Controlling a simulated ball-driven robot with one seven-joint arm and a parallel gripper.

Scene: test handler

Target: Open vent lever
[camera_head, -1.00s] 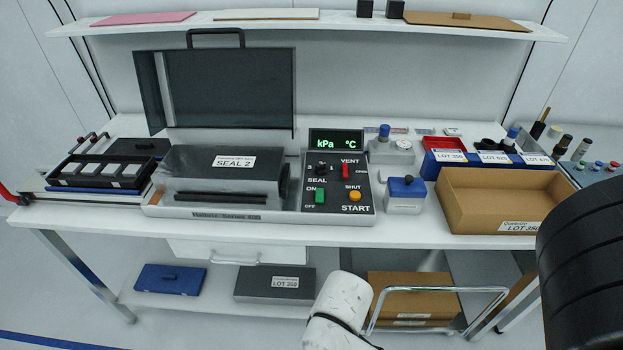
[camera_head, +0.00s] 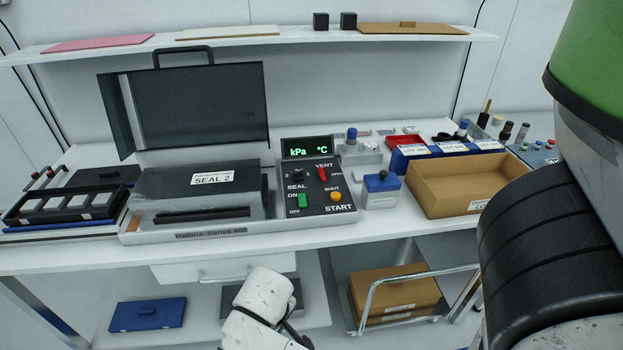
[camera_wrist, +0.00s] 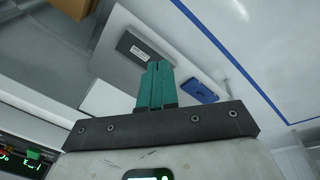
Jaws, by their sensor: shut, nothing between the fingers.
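The red vent lever (camera_head: 322,173) stands nearly upright under the VENT label on the black control panel (camera_head: 341,205) of the sealing machine, in the head view. The small OPEN mark is to its right and SHUT is below it. My gripper (camera_wrist: 156,66) shows in the wrist view as two teal fingers pressed together, with nothing between them. It is apart from the lever and points toward the lower shelf area. The fingers are not visible in the head view. Part of a panel with green digits (camera_wrist: 33,155) shows at the wrist view's left edge.
A green switch (camera_head: 302,200) and an orange start button (camera_head: 336,196) sit close to the lever. The raised dark lid (camera_head: 200,105) stands behind the machine. A blue-capped container (camera_head: 381,192) and cardboard tray (camera_head: 455,200) are to the right.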

